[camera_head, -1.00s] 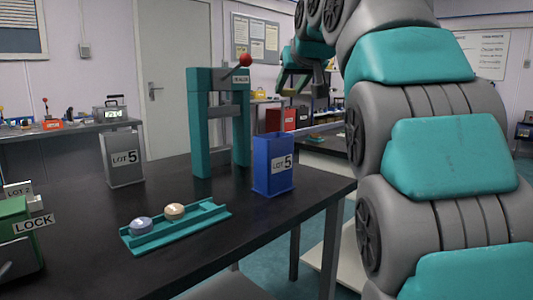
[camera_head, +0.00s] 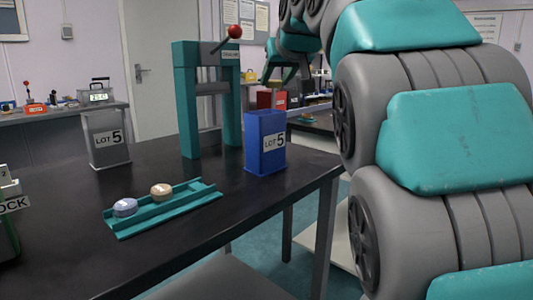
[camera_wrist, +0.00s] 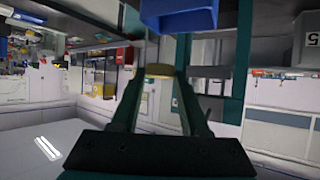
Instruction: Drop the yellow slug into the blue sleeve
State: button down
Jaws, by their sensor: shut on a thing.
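In the wrist view, my gripper (camera_wrist: 161,78) is shut on the yellow slug (camera_wrist: 160,71), which sits between the fingertips. The blue sleeve (camera_wrist: 178,20) shows at the top edge of that view, apart from the slug. In the head view, the blue sleeve (camera_head: 265,148), labelled LOT 5, stands upright near the right edge of the black table. My gripper (camera_head: 283,74) is beyond and above it in the picture, partly hidden by my arm. The slug cannot be made out there.
A teal press frame (camera_head: 188,100) with a red-knobbed lever stands behind the sleeve. A grey LOT 5 sleeve (camera_head: 105,150) stands at the left.

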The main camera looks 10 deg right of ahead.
jog(key=shift+f, duration=0.15)
jog(key=shift+c, duration=1.6)
grip_release()
jog(key=v, duration=0.7)
jog(key=shift+s, duration=0.35)
